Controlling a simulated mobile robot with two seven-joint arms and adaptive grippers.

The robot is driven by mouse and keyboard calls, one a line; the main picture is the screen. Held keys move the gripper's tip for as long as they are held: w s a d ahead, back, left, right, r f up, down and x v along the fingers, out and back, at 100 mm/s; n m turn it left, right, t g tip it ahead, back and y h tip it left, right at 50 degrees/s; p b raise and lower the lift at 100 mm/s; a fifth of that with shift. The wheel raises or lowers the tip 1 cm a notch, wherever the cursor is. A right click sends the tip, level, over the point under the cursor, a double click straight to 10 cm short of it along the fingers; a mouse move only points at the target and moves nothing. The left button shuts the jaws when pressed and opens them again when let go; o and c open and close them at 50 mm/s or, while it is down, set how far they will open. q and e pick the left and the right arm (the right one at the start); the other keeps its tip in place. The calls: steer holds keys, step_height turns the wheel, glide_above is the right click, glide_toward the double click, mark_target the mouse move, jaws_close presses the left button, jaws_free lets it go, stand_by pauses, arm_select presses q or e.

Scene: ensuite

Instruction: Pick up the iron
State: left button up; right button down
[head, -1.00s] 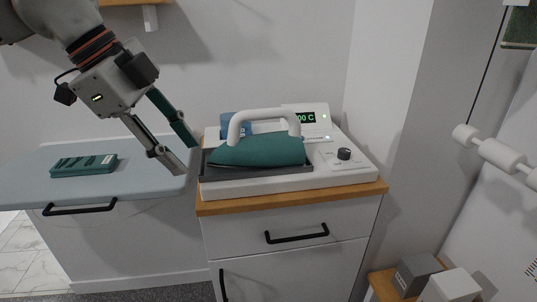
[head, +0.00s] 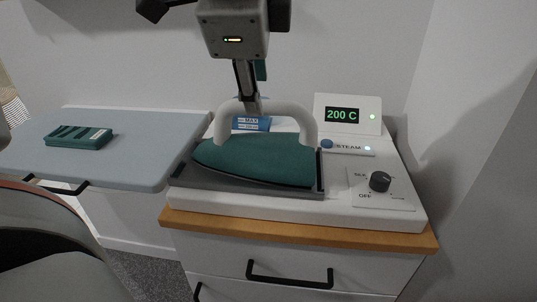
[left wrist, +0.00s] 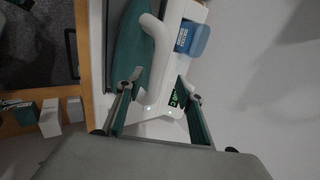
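The iron (head: 255,162) has a dark green body and a white arched handle. It rests on the dark tray of the white iron station (head: 240,205). My left gripper (head: 251,108) is over the handle's top bar, pointing down. In the left wrist view the iron (left wrist: 130,48) shows with its handle running between the two spread fingers of my left gripper (left wrist: 156,88). There is a gap on both sides of the handle, so the gripper looks open. Whether a finger touches the handle is hard to tell. My right gripper is not in view.
The station has a display (head: 342,115) reading 200 C, a dark knob (head: 380,181) and a blue-capped part (head: 250,124) behind the handle. It stands on a wood-topped cabinet (head: 300,237). A pale blue board (head: 120,165) with a green case (head: 78,136) is at left.

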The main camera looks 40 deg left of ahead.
arm_select(q)
glide_above(249, 135)
steer(key=d, duration=0.3)
step_height(249, 135, down, 5)
steer(key=shift+a+f, duration=0.1)
steer(key=shift+f, duration=0.1)
jaws_close()
steer(key=shift+r, duration=0.1)
